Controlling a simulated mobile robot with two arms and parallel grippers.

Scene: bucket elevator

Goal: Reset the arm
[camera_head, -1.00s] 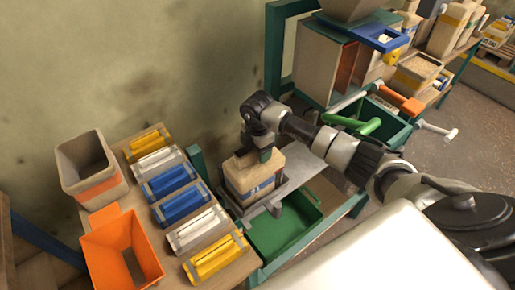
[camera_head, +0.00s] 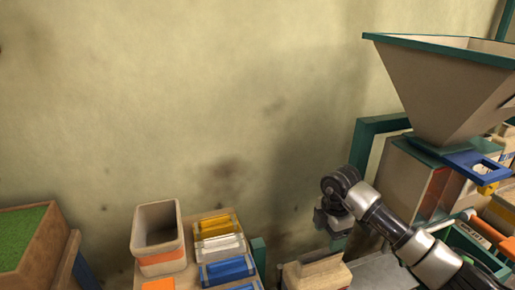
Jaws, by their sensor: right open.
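My right arm comes in from the lower right, and its gripper (camera_head: 336,238) points down in front of the wall. The gripper is open and looks empty; its fingertips are small and dark. Below it is a tan bag-like container (camera_head: 317,273), cut off by the bottom edge of the view. A gap of wall shows between the gripper and the container. My left gripper is not in view.
A large hopper (camera_head: 440,85) with a green rim stands at the right above a blue slide plate (camera_head: 472,164). A beige bin (camera_head: 159,238) and yellow, white and blue packets (camera_head: 228,270) are at lower left. A planter-like box with green top (camera_head: 27,238) is far left.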

